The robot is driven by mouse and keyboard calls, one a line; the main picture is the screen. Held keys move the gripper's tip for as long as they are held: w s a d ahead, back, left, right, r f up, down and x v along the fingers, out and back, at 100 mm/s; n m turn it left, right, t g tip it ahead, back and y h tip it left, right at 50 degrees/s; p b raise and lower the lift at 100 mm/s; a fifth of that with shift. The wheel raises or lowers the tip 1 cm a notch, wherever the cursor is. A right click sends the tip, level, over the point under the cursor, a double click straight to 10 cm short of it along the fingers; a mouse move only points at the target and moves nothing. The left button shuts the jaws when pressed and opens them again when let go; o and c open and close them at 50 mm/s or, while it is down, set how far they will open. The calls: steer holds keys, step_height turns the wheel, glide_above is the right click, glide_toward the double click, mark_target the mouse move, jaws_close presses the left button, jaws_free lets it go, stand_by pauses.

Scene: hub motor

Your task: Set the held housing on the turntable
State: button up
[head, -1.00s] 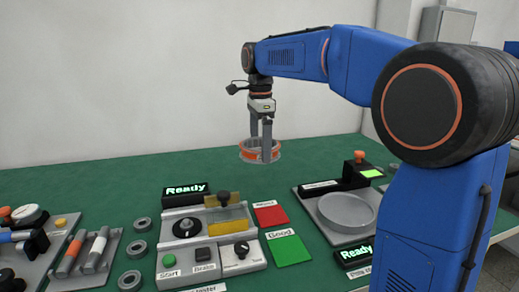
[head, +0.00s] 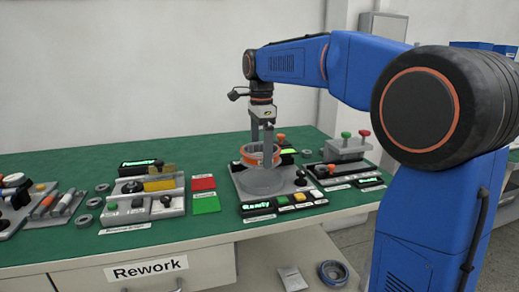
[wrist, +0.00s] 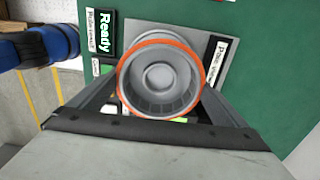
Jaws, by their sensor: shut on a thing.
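The housing (head: 261,158) is a short grey ring with an orange band. My gripper (head: 262,143) is shut on it and points straight down. In the head view the housing appears level, in front of or above the round grey turntable (head: 262,186); the gap between them is hard to judge. In the wrist view the housing (wrist: 192,62) shows its orange rim and grey inside between the fingers of my gripper (wrist: 162,105). It hides most of what lies below, and a grey base plate shows around it.
The turntable's base has a lit display (head: 258,206) and several buttons in front. A fixture with green and red knobs (head: 346,148) stands to the right. To the left are red (head: 203,183) and green (head: 206,204) pads and another lit station (head: 148,185).

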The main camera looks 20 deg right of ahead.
steer(key=shift+d+f, duration=0.1)
steer(key=shift+f, duration=2.35)
steer(key=shift+f, duration=0.6)
stand_by(0.8)
stand_by(0.3)
steer(key=o, duration=1.1)
steer(key=shift+r, duration=3.5)
